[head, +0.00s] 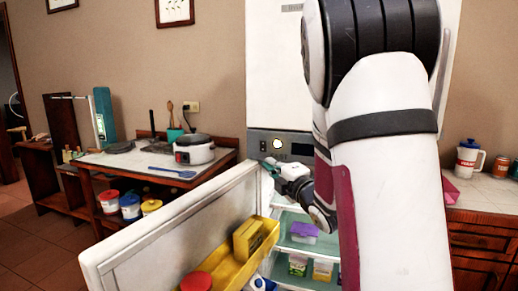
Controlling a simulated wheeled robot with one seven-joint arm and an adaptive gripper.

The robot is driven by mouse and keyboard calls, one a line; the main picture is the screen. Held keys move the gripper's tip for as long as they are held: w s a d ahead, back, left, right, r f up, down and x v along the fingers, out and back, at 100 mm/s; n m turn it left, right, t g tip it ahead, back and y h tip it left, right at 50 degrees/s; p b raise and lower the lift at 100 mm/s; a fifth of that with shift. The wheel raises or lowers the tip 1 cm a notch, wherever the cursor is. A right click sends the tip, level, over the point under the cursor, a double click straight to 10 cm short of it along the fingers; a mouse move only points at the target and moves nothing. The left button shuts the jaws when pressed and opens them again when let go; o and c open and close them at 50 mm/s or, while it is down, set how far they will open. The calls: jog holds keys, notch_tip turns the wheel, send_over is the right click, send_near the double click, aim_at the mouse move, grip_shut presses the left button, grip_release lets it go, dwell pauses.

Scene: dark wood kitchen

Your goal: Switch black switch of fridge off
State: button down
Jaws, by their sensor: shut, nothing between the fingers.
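The white fridge (279,65) stands in the middle with its lower door (130,235) swung open to the left. A dark grey control panel (283,137) crosses the fridge above the open compartment. It carries a pale round dial or light (277,144) and a small dark feature (263,145) left of it, which may be the black switch; its position is too small to tell. My gripper (267,163) is shut and empty, just below the panel near the door's top inner corner. I cannot tell whether it touches anything. My arm hides the panel's right part.
The open door holds a yellow shelf (232,258) with a yellow box and red lid. Food containers (304,232) stand on the fridge shelves. A counter with a white cooker (194,150) is at left; a jug (467,158) stands on the right counter.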

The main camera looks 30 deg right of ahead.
send_near(261, 147)
jog(key=w+a+r, duration=0.2)
jog(key=w+a, duration=0.2)
jog(key=shift+w+d+p, duration=0.35)
jog(key=shift+w+d, duration=0.9)
jog(key=shift+d, duration=0.2)
jog(key=shift+d, duration=0.1)
jog(key=shift+w+d+r+b, duration=0.1)
jog(key=shift+w+d+b, duration=0.1)
jog(key=shift+b, duration=0.35)
jog(key=shift+a, duration=0.1)
